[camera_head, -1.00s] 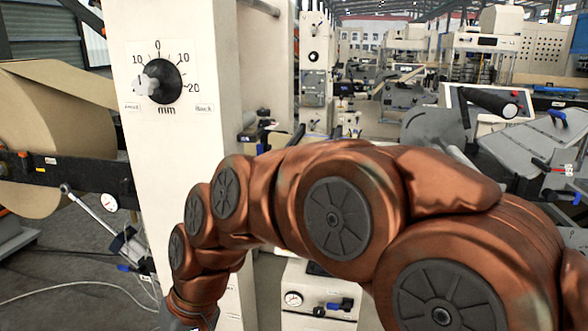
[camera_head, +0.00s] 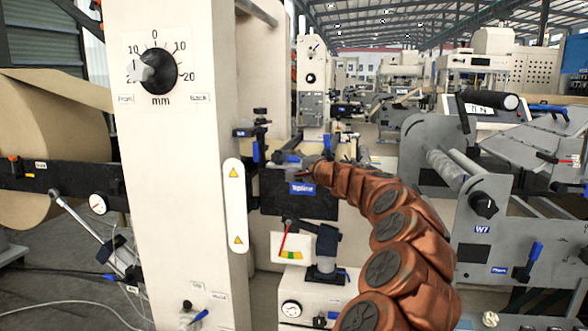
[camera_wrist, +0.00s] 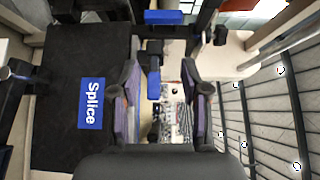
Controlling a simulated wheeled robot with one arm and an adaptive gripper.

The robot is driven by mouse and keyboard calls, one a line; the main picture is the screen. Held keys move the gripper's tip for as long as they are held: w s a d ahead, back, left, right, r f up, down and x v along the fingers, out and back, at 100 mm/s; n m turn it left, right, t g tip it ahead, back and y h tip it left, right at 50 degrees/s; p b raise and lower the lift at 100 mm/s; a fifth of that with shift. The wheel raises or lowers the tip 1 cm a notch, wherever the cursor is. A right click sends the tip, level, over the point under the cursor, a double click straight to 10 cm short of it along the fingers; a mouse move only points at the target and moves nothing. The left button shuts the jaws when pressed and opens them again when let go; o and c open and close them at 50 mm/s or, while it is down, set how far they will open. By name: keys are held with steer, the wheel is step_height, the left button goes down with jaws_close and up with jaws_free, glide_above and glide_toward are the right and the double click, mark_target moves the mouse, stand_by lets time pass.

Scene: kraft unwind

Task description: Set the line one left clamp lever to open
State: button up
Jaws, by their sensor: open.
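My gripper (camera_head: 308,170) is at the splice table in the middle of the head view, small and partly hidden by its own wrist. In the wrist view my gripper (camera_wrist: 161,70) is open, one finger on each side of a lever with a blue handle (camera_wrist: 154,84) and dark shaft. I see no clear contact. A second blue part (camera_wrist: 164,17) lies beyond it. In the head view an upright blue lever (camera_head: 256,151) stands left of my gripper and another blue part (camera_head: 289,157) lies close to it. No label shows which is the line one left lever.
The black splice plate (camera_head: 270,204) has a blue label (camera_head: 302,189); the plate also fills the left of the wrist view (camera_wrist: 60,130). A cream column (camera_head: 175,220) with a dial stands at left. A gauge box (camera_head: 322,285) stands below, a grey machine (camera_head: 470,205) at right.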

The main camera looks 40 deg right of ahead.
mark_target(295, 159)
steer(key=shift+w+d+f+m+h, duration=0.25)
steer(key=shift+d+h, duration=0.1)
steer(key=shift+d, duration=0.55)
steer(key=shift+w+d+f+m+h, duration=0.1)
steer(key=shift+d+f+m+h, duration=0.15)
steer(key=shift+d, duration=0.7)
steer(key=shift+w+d+f+m+h, duration=0.2)
steer(key=shift+d+m+h, duration=0.15)
steer(key=shift+d, duration=0.55)
steer(key=shift+w+d+r+p, duration=0.1)
steer(key=shift+w+d+p, duration=0.15)
steer(key=shift+w, duration=0.95)
steer(key=shift+w+d+p, duration=0.2)
steer(key=shift+w, duration=0.95)
steer(key=shift+c, duration=0.4)
jaws_close()
